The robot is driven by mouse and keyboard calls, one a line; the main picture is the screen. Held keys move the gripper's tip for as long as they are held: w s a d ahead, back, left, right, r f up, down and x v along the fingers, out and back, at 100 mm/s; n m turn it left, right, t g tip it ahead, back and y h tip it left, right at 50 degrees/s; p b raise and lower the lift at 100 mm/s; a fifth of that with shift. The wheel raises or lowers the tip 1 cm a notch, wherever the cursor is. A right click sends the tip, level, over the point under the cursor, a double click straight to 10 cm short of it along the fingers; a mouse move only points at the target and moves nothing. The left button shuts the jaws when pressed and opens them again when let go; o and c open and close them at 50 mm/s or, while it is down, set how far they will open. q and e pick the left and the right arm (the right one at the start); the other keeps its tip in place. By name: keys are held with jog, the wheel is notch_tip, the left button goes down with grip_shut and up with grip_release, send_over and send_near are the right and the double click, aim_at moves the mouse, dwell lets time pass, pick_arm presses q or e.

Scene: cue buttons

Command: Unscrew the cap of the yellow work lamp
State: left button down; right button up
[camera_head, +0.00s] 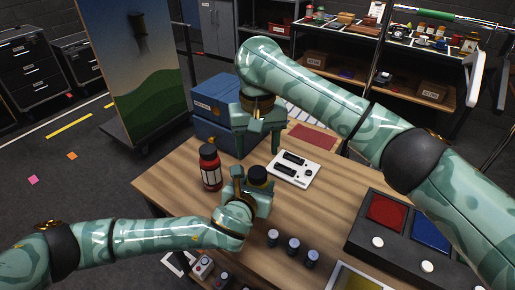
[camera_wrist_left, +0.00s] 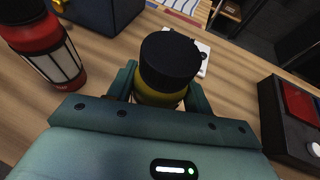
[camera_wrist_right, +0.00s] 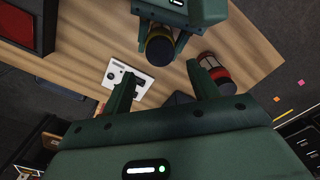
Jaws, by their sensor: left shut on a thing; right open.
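The yellow work lamp (camera_wrist_left: 160,99) has a broad black cap (camera_wrist_left: 170,60) on top. My left gripper (camera_wrist_left: 160,90) is shut around its yellow body, with the cap clear above the fingers. In the head view, the black cap (camera_head: 258,175) shows at my left gripper (camera_head: 250,188), and the body is mostly hidden. The lamp also shows in the right wrist view (camera_wrist_right: 158,50), in the left gripper. My right gripper (camera_head: 260,148) is open and empty, behind the lamp near the blue boxes, apart from the cap, with its fingers pointing down.
A red lamp (camera_head: 209,168) with a black cap stands left of the yellow one. Blue boxes (camera_head: 214,133) stand at the table's back. A white panel (camera_head: 294,168) lies behind the lamp. Several dark knobs (camera_head: 293,245) are in front. A button console (camera_head: 375,240) is at right.

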aim_at(258, 171)
notch_tip(258, 171, down, 7)
dwell(0.3)
jog(key=c, duration=1)
jog(key=n, duration=0.3)
jog(key=o, duration=1.1)
